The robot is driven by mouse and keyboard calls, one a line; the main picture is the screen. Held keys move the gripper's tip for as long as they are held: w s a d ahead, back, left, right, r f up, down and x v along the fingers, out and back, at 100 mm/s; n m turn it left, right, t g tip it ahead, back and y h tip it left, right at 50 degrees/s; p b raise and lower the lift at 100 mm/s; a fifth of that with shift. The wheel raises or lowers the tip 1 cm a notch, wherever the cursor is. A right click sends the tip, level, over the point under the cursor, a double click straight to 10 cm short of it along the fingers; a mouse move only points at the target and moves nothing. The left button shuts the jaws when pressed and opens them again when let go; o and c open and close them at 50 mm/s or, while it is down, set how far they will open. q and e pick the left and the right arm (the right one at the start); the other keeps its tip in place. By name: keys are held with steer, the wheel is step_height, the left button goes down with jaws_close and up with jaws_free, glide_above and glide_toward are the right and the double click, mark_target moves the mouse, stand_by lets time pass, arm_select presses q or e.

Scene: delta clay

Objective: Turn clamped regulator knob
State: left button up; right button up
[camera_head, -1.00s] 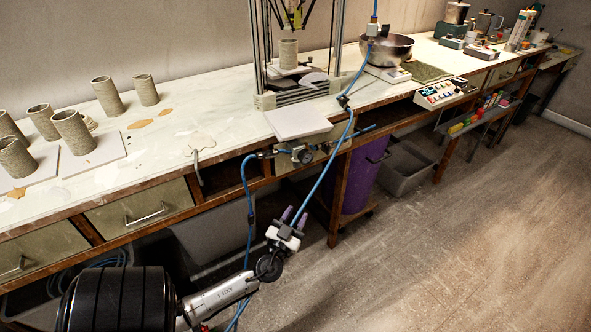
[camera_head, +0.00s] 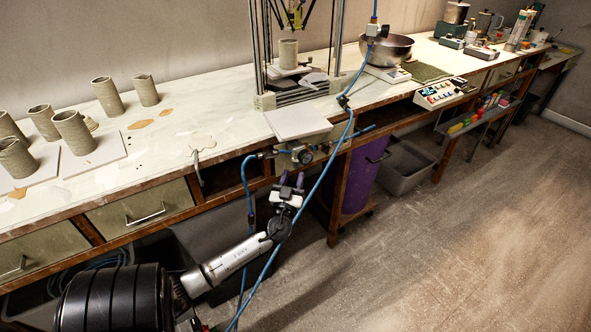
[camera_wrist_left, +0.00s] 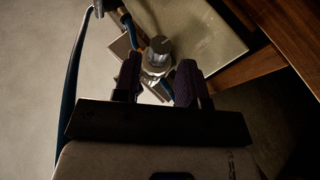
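The regulator (camera_head: 303,156) is a small metal unit with a round gauge, held at the front edge of the bench under a pale board. Blue hoses join it. In the left wrist view, a grey cylindrical knob (camera_wrist_left: 159,44) sits above a clear, glassy body (camera_wrist_left: 155,62). My left gripper (camera_head: 291,178) is open, with purple fingers pointing up at the regulator from just below and in front. In the left wrist view, its fingers (camera_wrist_left: 158,75) stand apart on either side of the line to the knob; contact cannot be told. My right gripper is out of view.
A blue hose (camera_head: 326,178) hangs close to the right of my left gripper. A purple bin (camera_head: 362,180) and a grey crate (camera_head: 404,170) stand under the bench. Clay cylinders (camera_head: 74,132) stand on the bench at left. The floor at right is clear.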

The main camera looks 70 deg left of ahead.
mark_target(298, 167)
arm_select(q)
steer(key=shift+x, duration=1.6)
steer(key=shift+f, duration=0.1)
steer(key=c, duration=0.6)
steer(key=n+g+y+b, duration=0.1)
steer(key=n+g+b, duration=0.2)
steer(key=g+b, duration=0.2)
steer(key=w+n+g+y+b, duration=0.1)
steer(key=n+g+b, duration=0.2)
steer(key=g+b, duration=0.2)
steer(key=n+g+y+b, duration=0.1)
steer(key=n+g+b, duration=0.2)
steer(key=g+b, duration=0.2)
steer(key=shift+w+d+f+n+g, duration=0.1)
steer(key=shift+n+g, duration=0.1)
steer(key=shift+g, duration=0.55)
steer(key=shift+w+d+f+n+g, duration=0.1)
steer(key=shift+f+n+g, duration=0.1)
steer(key=shift+g, duration=0.55)
steer(key=shift+c, duration=0.2)
steer(key=shift+w+a+r+n+g+h+b, duration=0.1)
steer(key=shift+w+a+n+g+h+b, duration=0.1)
steer(key=shift+n+g+h, duration=2.2)
steer(key=shift+w+a+r+n+g+h+b, duration=0.1)
steer(key=shift+w+a+n+g+h+b, duration=0.1)
steer(key=shift+n+g+h, duration=2.15)
steer(key=shift+w+a+r+n+g+h+b, duration=0.15)
steer(key=shift+n+g+h, duration=1.2)
steer(key=shift+g+h, duration=2)
steer(key=shift+g, duration=0.3)
